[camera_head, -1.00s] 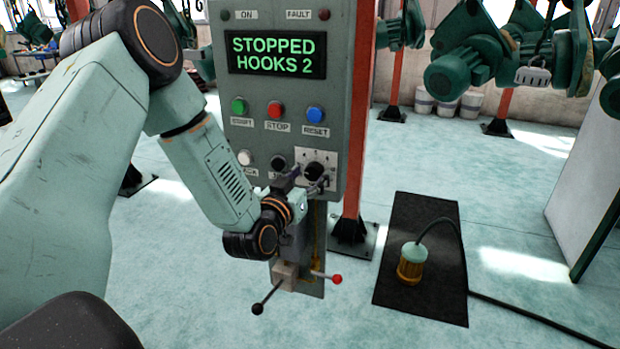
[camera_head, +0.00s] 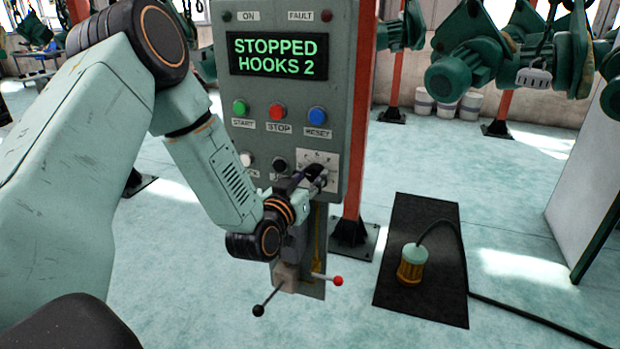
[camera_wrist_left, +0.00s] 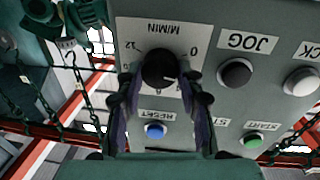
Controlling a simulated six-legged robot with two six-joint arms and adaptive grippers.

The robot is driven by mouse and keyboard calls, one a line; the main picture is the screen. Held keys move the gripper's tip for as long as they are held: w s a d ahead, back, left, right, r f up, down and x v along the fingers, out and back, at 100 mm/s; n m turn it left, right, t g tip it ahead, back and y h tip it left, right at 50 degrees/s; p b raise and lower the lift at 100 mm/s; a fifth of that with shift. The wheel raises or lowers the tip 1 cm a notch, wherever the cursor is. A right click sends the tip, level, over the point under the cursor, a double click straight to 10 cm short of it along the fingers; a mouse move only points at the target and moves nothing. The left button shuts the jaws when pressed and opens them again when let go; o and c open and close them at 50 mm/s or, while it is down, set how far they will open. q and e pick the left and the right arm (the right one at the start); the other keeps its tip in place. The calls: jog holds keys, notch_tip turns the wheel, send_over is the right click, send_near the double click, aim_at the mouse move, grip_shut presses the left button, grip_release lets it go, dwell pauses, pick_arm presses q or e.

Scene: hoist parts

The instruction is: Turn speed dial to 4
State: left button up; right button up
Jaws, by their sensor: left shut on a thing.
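The speed dial is a round black knob (camera_wrist_left: 160,69) on a white scale plate (camera_wrist_left: 130,32) marked M/MIN, upside down in the left wrist view. A 0 and a 12 show on the plate; other numbers are hidden or too small to read. My left gripper (camera_wrist_left: 162,88) has a finger on each side of the knob and is shut on it. In the head view my left gripper (camera_head: 314,178) reaches the plate at the panel's lower right and partly covers the knob. My right gripper is not in view.
The grey panel (camera_head: 334,100) carries a display reading STOPPED HOOKS 2 (camera_head: 277,55). Start (camera_head: 240,107), stop (camera_head: 277,110), reset (camera_head: 317,115) and jog (camera_head: 279,163) buttons are close by. Levers (camera_head: 258,310) stand below.

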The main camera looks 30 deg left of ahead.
pick_arm(q)
jog(key=m+p, duration=0.4)
jog(key=shift+r, duration=0.15)
jog(key=shift+d+m+g+p, duration=0.1)
jog(key=shift+m+g+p, duration=0.2)
jog(key=shift+m+p, duration=1.05)
jog(key=shift+m+b, duration=0.3)
jog(key=shift+m, duration=0.15)
jog(key=o, duration=1.2)
jog(key=shift+c, duration=0.2)
jog(key=s+d, duration=0.2)
jog(key=s, duration=0.9)
jog(key=shift+s+r, duration=0.25)
jog(key=shift+s, duration=0.15)
